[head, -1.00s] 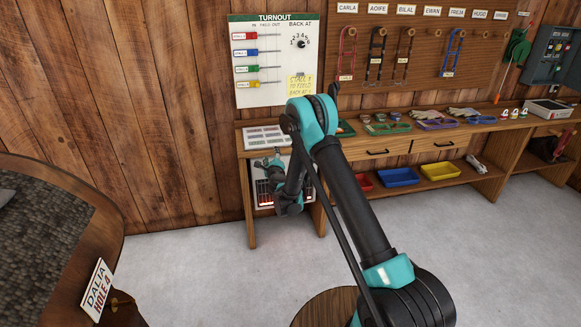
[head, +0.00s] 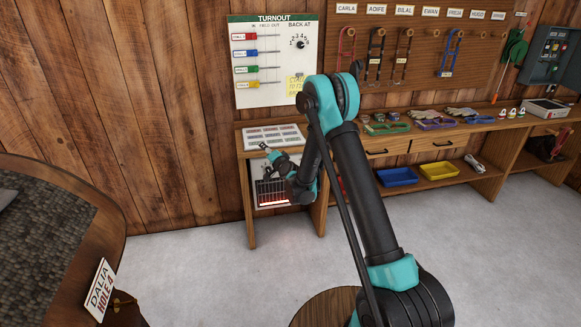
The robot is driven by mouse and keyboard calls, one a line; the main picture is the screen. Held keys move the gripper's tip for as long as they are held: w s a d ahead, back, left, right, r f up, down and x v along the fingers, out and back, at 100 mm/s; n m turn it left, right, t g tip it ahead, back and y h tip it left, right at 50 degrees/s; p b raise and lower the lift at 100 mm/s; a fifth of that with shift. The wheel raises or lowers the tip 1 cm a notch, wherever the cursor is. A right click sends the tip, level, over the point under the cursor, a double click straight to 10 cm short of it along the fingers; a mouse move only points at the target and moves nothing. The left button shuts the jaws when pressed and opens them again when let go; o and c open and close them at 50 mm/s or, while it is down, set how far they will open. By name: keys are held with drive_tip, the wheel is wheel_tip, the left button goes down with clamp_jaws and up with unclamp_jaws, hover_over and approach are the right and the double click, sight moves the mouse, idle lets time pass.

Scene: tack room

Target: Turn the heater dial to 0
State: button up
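The heater (head: 268,190) stands under the left end of the bench, with a dark grille and a red-orange glow along its lower part. My arm reaches down in front of it and covers its right side. The heater dial cannot be made out. I cannot tell whether the gripper touches the heater.
The wooden bench (head: 377,152) holds a printed sheet (head: 272,137), brushes and gloves. Its left leg (head: 248,215) stands close beside the heater. A turnout board (head: 250,95) with another dial (head: 300,44) hangs above. Blue (head: 397,176) and yellow trays (head: 438,169) sit on the shelf. Floor in front is clear.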

drive_tip(key=s+d+f+n+g+h, duration=0.3)
drive_tip(key=d+f+n+h, duration=0.2)
drive_tip(key=d+n, duration=0.4)
drive_tip(key=shift+d, duration=1.05)
